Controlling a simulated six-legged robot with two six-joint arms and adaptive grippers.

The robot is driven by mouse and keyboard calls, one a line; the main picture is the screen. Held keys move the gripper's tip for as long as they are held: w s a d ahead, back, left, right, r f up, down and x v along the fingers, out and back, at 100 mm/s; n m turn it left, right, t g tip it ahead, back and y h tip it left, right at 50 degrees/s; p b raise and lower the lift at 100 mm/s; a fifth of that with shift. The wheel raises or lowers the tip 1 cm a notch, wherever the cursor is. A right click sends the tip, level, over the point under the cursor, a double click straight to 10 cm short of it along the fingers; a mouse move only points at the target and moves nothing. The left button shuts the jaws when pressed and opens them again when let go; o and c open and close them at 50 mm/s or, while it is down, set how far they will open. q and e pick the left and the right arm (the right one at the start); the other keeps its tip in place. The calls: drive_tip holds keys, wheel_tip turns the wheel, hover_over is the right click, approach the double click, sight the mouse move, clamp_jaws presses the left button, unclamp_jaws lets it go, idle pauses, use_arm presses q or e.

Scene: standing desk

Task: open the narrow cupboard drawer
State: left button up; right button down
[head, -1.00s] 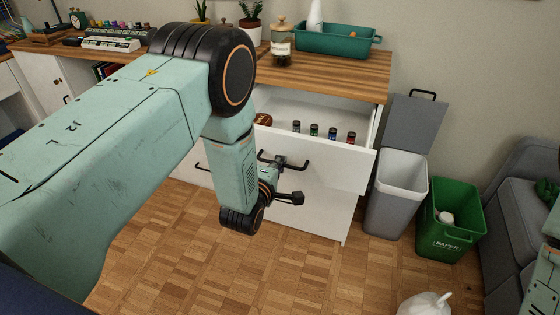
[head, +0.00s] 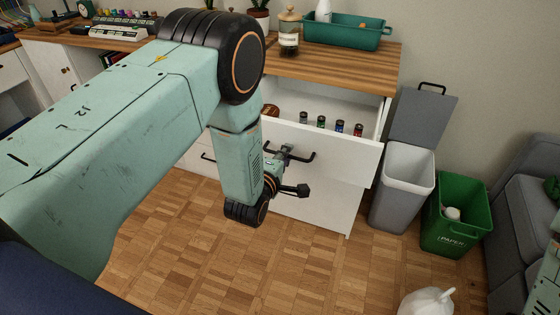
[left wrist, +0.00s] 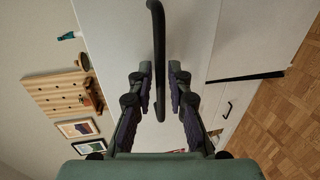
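The white drawer (head: 335,153) under the wooden counter stands pulled out, with several small dark-capped jars (head: 321,122) inside. Its front has a black bar handle (head: 300,157). My left gripper (head: 285,153) is at this handle. In the left wrist view the handle (left wrist: 158,45) runs between the two spread fingers of my left gripper (left wrist: 160,68), with a gap on each side. The fingers do not look clamped on it. In the head view the fingertips are small and partly hidden by the wrist. My right gripper is not in view.
A grey bin (head: 402,200) with a raised lid and a green paper bin (head: 456,218) stand right of the cupboard. A white bag (head: 426,302) lies on the floor, near a grey sofa (head: 525,200). The parquet (head: 300,260) before the drawer is clear. A green tub (head: 345,33) stands on the counter.

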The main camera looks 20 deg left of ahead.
use_arm(q)
drive_tip(key=v, duration=1.1)
drive_tip(key=shift+s, duration=0.3)
drive_tip(key=s+a+f+m+g, duration=0.2)
drive_tip(key=s+f+m+g, duration=0.6)
drive_tip(key=s+f+m, duration=0.35)
drive_tip(key=s+f+m+g, duration=0.2)
drive_tip(key=s+g, duration=0.1)
drive_tip(key=s, duration=0.7)
drive_tip(key=s+f+m+g, duration=0.1)
drive_tip(key=s+m+g, duration=0.2)
drive_tip(key=s, duration=0.6)
drive_tip(key=shift+s+a+f+m+g+y, duration=0.3)
drive_tip(key=shift+s+a+f+m+g, duration=0.1)
drive_tip(key=shift+g, duration=0.4)
